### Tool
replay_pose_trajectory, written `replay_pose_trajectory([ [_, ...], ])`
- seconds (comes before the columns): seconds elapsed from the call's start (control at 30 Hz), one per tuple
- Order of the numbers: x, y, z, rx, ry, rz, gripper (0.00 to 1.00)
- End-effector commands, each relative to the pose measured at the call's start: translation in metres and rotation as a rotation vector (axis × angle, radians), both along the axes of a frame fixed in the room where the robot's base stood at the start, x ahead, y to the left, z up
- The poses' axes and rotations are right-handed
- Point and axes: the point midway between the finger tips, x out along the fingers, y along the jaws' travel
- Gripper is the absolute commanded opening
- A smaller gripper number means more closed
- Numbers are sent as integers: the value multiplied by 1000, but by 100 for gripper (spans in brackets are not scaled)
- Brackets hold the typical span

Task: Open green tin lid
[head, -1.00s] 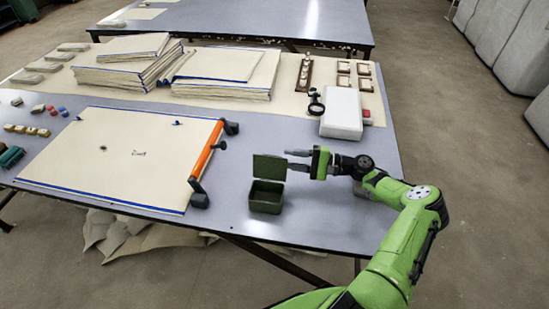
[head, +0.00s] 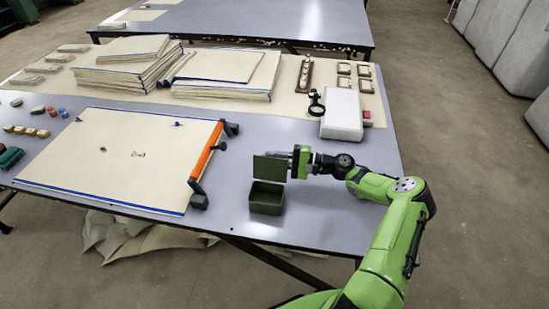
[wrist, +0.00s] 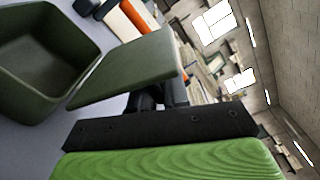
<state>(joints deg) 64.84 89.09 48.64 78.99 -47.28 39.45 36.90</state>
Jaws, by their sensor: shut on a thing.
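The green tin (head: 266,202) stands near the front edge of the table, with its open top and empty inside visible. Its lid (head: 269,168) stands about upright at the tin's back edge. My gripper (head: 289,164) is at the lid's right side and is shut on it. In the wrist view the lid (wrist: 130,68) reaches out from between my gripper's fingers (wrist: 165,92), which are partly hidden behind the lid and the dark gripper body. The tin's open hollow (wrist: 42,62) shows at the left of that view.
A cream cloth board (head: 120,165) with an orange-handled bar (head: 206,158) lies to the left of the tin. A white box (head: 342,115) and a round black-handled tool (head: 316,104) lie behind my gripper. The table right of the tin is clear.

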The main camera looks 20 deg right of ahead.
Motion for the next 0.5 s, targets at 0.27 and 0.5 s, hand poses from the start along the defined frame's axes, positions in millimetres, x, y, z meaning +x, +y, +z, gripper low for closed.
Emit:
replay_pose_trajectory([
  [0.27,-3,2,10,-53,-88,-3,0],
  [0.5,-3,2,16,-59,-104,-5,0],
])
